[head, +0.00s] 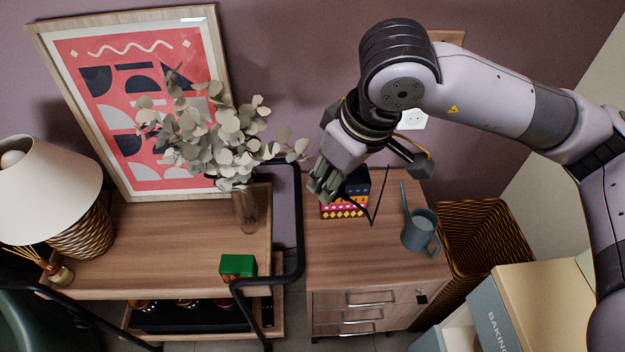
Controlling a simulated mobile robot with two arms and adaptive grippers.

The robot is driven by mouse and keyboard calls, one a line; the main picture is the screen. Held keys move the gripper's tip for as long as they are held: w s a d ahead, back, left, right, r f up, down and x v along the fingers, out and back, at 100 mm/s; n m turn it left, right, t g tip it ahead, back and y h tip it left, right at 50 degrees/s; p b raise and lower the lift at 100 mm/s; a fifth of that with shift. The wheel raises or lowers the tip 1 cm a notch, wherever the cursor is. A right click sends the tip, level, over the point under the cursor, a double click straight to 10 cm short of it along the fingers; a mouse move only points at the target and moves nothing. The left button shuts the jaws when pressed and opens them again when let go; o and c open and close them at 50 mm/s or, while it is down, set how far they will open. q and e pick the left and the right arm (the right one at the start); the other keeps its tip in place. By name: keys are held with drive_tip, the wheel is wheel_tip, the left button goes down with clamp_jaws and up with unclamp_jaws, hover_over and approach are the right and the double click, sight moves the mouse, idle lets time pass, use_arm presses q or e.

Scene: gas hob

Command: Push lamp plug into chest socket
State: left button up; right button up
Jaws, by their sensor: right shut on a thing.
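My right gripper (324,187) reaches down from the right over the back of the wooden chest (335,255), in front of a small stack of patterned boxes. It is shut on the lamp plug, which its fingers largely hide. The lamp (45,190), with cream shade and woven base, stands at the far left. My left gripper is out of view.
The patterned boxes (345,207) and a grey watering can (420,232) stand on the chest. A black-railed trolley (150,225) at left holds a leafy vase (245,210), green box (238,266) and framed picture (130,100). A wicker basket (485,235) is at right.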

drive_tip(key=s+d+r+m, duration=0.2)
drive_tip(key=d+r+m, duration=0.1)
drive_tip(key=r, duration=0.1)
drive_tip(key=shift+s+d+r+m+t+h, duration=0.3)
drive_tip(key=shift+s+h, duration=0.05)
drive_tip(key=shift+h, duration=0.05)
drive_tip(key=w+a+m+h, duration=0.1)
drive_tip(key=w+a+m, duration=0.3)
drive_tip(key=w+a, duration=0.4)
drive_tip(key=shift+a+m, duration=0.3)
drive_tip(key=shift+a, duration=0.75)
drive_tip(key=s+d+f, duration=0.3)
drive_tip(key=d+f, duration=0.2)
drive_tip(key=d, duration=0.4)
drive_tip(key=s+d+f, duration=0.3)
drive_tip(key=d+f, duration=0.2)
drive_tip(key=d, duration=0.5)
